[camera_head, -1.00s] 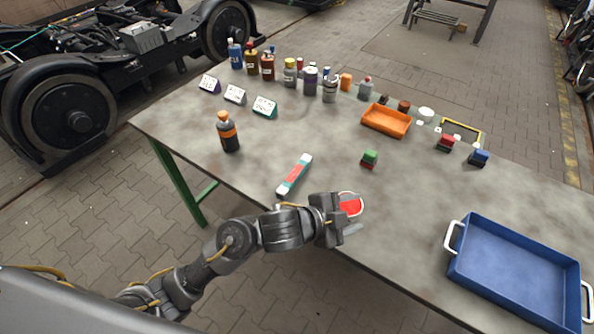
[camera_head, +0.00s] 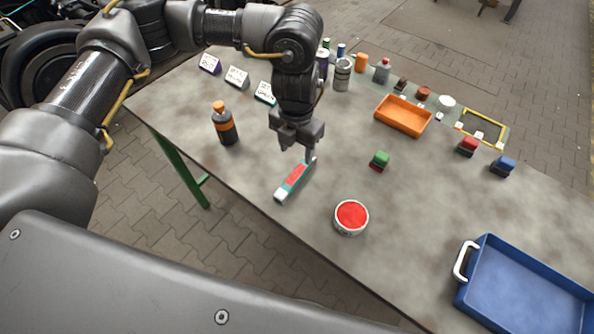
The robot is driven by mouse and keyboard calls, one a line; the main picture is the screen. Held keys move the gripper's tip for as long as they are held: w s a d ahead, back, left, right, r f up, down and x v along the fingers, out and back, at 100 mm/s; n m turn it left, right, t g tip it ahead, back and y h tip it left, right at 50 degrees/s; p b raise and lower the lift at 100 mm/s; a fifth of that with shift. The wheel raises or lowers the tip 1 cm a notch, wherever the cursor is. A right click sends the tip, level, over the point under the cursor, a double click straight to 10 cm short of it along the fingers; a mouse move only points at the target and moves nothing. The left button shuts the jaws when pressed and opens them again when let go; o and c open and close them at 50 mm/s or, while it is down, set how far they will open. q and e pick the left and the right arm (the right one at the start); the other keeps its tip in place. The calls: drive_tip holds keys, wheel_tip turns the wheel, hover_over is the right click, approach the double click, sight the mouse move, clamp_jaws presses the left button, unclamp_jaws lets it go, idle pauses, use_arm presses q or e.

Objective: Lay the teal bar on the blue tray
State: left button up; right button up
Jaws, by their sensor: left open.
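The teal bar (camera_head: 291,184) lies flat on the grey table, with a red patch on its top and a white near end. My left gripper (camera_head: 308,158) is open and points down over the far end of the bar, partly hiding that end. I cannot tell whether the fingers touch the bar. The blue tray (camera_head: 466,297) stands at the table's right front, with a white handle on its left side; it is empty where visible, and its right part is cut off. My right gripper is not in view.
A round red-topped tin (camera_head: 351,217) stands between bar and tray. A green-and-red block (camera_head: 379,161) and an orange tray (camera_head: 403,116) lie farther back. The table in front of the blue tray's left side is clear.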

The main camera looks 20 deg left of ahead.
use_arm(q)
hover_over(296, 175)
wheel_tip(296, 175, down, 5)
drive_tip(key=shift+w+f+p, duration=0.1)
drive_tip(key=shift+p, duration=0.35)
drive_tip(key=shift+f, duration=0.3)
wheel_tip(296, 175, down, 5)
drive_tip(key=shift+p, duration=0.65)
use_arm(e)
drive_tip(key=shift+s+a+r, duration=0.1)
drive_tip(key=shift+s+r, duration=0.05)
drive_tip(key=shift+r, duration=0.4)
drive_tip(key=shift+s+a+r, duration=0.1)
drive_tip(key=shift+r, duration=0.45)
use_arm(q)
drive_tip(key=shift+c, duration=0.2)
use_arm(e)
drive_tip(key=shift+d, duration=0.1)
use_arm(q)
clamp_jaws()
drive_tip(key=shift+r, duration=0.15)
